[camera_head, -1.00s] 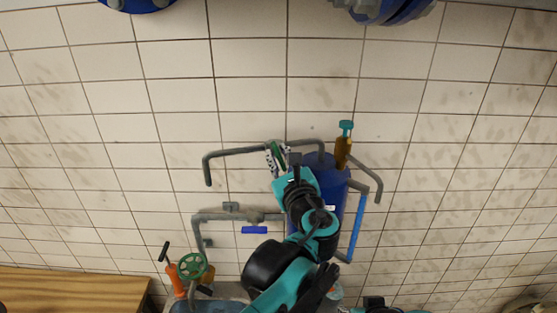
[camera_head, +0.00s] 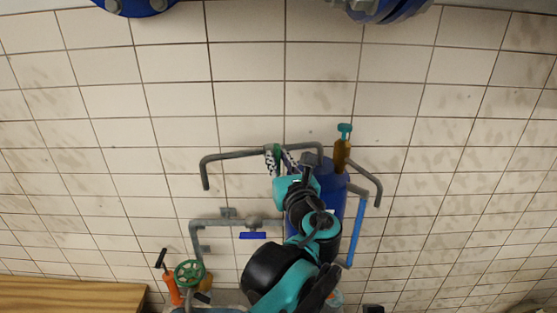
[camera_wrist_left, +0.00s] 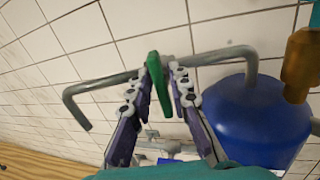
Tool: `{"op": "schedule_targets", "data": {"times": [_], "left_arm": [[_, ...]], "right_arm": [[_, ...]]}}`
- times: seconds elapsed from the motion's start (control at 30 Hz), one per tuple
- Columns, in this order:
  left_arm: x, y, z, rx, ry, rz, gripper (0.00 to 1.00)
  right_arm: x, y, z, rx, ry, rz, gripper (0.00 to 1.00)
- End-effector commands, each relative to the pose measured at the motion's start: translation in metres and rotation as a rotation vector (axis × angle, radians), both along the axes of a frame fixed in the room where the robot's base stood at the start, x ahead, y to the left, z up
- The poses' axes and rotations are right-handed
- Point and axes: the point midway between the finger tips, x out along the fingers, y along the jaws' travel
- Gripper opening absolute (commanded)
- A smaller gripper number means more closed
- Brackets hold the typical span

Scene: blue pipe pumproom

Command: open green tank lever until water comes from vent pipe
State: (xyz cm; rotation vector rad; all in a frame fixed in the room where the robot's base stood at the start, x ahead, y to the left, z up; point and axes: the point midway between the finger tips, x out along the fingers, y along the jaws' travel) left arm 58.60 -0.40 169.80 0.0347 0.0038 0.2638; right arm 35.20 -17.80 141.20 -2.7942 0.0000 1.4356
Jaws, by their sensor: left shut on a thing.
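The green tank lever (camera_wrist_left: 158,85) sits on the grey pipe that runs from the top of the blue tank (camera_wrist_left: 262,120). My left gripper (camera_head: 276,156) is shut on the lever, one finger on each side of it in the left wrist view. The lever also shows as a small green spot in the head view (camera_head: 277,151). The pipe's left end (camera_head: 205,180) bends down and is open; I see no water at it. Another grey pipe (camera_head: 372,180) bends down right of the tank. My right gripper is not in view.
A brown cylinder with a teal top (camera_head: 342,150) stands by the tank's right side. Below are a blue-handled valve (camera_head: 252,235), a green handwheel (camera_head: 189,272) and an orange pump (camera_head: 172,288). A wooden top (camera_head: 60,295) is at lower left. The tiled wall lies close behind.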

Motion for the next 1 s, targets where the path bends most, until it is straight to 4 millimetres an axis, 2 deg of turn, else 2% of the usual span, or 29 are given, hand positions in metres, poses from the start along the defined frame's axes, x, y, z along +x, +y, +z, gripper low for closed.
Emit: {"op": "schedule_targets", "data": {"times": [0.1,0.13,0.17,0.2,0.57,0.67,1.0], "left_arm": [[0.000,0.000,0.000,0.000,0.000,0.000,0.00],[0.000,0.000,0.000,-0.001,0.000,0.000,0.21],[0.000,0.000,0.000,-0.001,0.000,0.000,0.29],[0.000,0.000,0.000,-0.001,0.000,0.000,0.31],[-0.005,-0.002,0.000,-0.002,0.000,-0.001,0.31],[-0.019,-0.006,0.000,-0.002,0.000,-0.004,0.31],[-0.088,-0.025,-0.001,-0.001,0.000,-0.004,0.31]], "right_arm": [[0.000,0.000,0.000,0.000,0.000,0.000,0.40],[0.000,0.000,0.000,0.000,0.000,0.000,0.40],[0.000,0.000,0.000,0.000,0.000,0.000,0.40],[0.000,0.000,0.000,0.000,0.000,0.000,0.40],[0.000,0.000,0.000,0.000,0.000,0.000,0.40],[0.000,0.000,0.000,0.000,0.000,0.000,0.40],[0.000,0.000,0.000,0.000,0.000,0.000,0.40]]}}
